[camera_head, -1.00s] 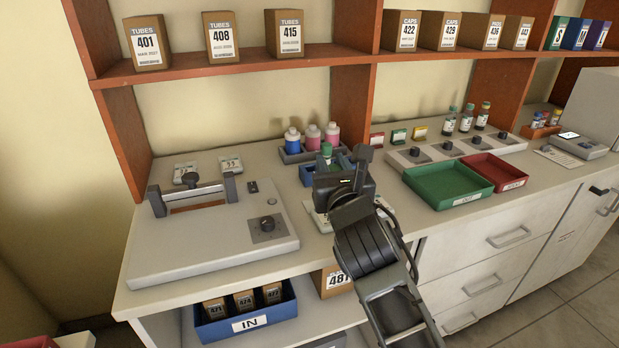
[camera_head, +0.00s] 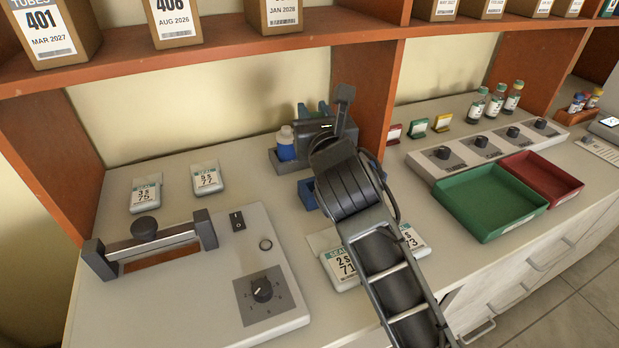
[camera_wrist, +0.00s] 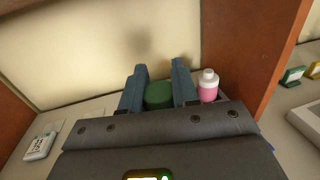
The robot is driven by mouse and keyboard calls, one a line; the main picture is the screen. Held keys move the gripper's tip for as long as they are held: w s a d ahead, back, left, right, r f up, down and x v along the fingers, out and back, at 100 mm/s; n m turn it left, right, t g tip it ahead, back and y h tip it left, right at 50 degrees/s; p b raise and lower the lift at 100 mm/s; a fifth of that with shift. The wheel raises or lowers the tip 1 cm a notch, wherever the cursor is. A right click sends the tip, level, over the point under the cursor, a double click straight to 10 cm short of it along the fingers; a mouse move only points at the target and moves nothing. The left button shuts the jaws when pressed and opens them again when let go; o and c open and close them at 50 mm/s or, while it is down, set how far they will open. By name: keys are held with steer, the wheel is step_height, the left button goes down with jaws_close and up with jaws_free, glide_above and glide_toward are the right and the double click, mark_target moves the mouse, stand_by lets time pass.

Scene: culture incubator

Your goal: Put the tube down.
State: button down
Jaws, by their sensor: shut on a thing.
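My gripper (camera_head: 313,111) is above the back of the worktop, in front of the bottle tray. In the wrist view its two blue-grey fingers (camera_wrist: 159,90) are shut on a tube, of which only the green cap (camera_wrist: 158,95) shows. The tube's body is hidden behind the gripper's own housing. In the head view the tube is hidden by my wrist. A blue rack (camera_head: 308,194) stands on the worktop below and is mostly hidden by my arm. I cannot tell how far the tube's lower end is from any surface.
A grey tray (camera_head: 285,167) holds a blue bottle (camera_head: 286,146); a pink bottle (camera_wrist: 208,90) is right of the fingers. A sealer (camera_head: 185,280) stands left. Label cards (camera_head: 340,268) lie near my arm. Green (camera_head: 490,232) and red (camera_head: 567,192) trays are right. A wooden upright (camera_head: 382,95) is close behind.

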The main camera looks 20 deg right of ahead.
steer(key=f+b, duration=0.1)
steer(key=f, duration=0.5)
steer(key=shift+w, duration=0.2)
steer(key=shift+f+b, duration=0.55)
steer(key=shift+f, duration=1.4)
steer(key=shift+f, duration=0.15)
steer(key=c, duration=1.1)
jaws_free()
steer(key=shift+r, duration=0.2)
steer(key=s, duration=0.4)
steer(key=s+a, duration=0.1)
steer(key=s, duration=0.3)
steer(key=s+a, duration=0.1)
steer(key=s, duration=0.3)
steer(key=shift+a, duration=0.1)
